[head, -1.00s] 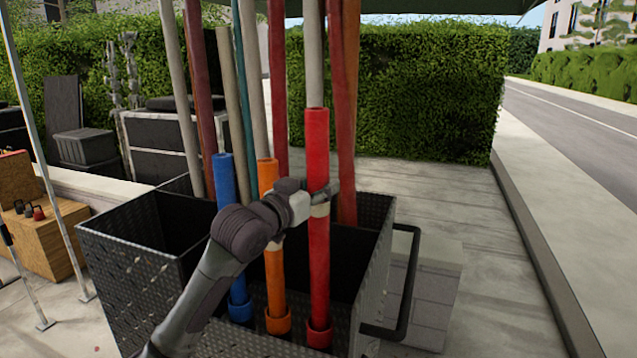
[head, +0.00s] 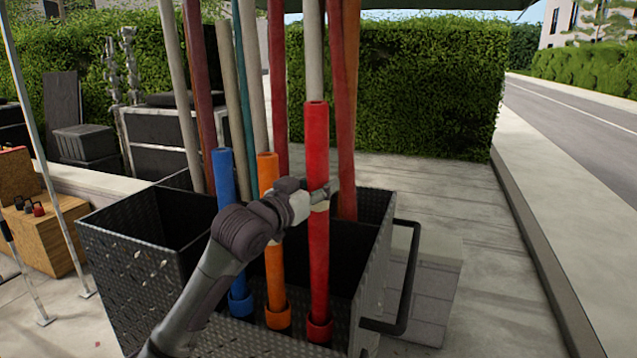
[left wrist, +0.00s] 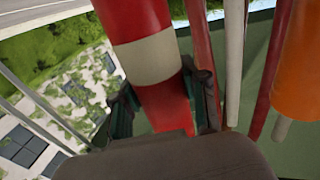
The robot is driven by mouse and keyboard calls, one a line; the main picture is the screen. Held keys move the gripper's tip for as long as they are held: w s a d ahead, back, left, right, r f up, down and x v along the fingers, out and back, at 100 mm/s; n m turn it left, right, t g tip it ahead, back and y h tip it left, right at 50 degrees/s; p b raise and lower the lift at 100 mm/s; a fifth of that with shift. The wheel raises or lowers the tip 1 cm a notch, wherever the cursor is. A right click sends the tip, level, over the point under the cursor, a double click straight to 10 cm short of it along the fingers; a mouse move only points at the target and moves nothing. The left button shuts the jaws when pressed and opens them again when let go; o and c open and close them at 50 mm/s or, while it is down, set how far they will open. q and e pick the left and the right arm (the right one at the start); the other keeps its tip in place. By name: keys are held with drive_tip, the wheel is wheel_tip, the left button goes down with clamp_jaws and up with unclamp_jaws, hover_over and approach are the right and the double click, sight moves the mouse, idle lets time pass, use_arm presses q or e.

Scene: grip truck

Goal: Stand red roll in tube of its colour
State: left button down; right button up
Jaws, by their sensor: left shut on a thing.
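The red roll (head: 317,150) stands nearly upright in the front part of the dark metal bin, with a pale band near mid-height. Its lower end meets the red tube (head: 319,329), a short collar low in the bin; it appears to be inside, though its depth is hidden. My left gripper (head: 325,193) is shut on the red roll just by the pale band. In the left wrist view the red roll (left wrist: 135,20) runs between the two fingers (left wrist: 165,105). My right gripper is not in view.
An orange roll (head: 268,220) and a blue roll (head: 224,180) stand in collars of their colours, left of the red roll. Several long poles rise behind them. The metal bin (head: 120,270) has a handle (head: 405,280) on its right. Paving lies clear to the right.

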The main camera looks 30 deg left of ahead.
use_arm(q)
drive_tip(key=shift+w+d+f+g, duration=0.15)
drive_tip(key=shift+f+g, duration=0.25)
drive_tip(key=shift+f, duration=0.8)
drive_tip(key=c, duration=1)
unclamp_jaws()
drive_tip(key=o, duration=0.5)
drive_tip(key=shift+w+a+f, duration=0.2)
drive_tip(key=shift+w+a, duration=0.25)
drive_tip(key=shift+w, duration=0.25)
drive_tip(key=s, duration=1.2)
drive_tip(key=shift+s+r, duration=0.2)
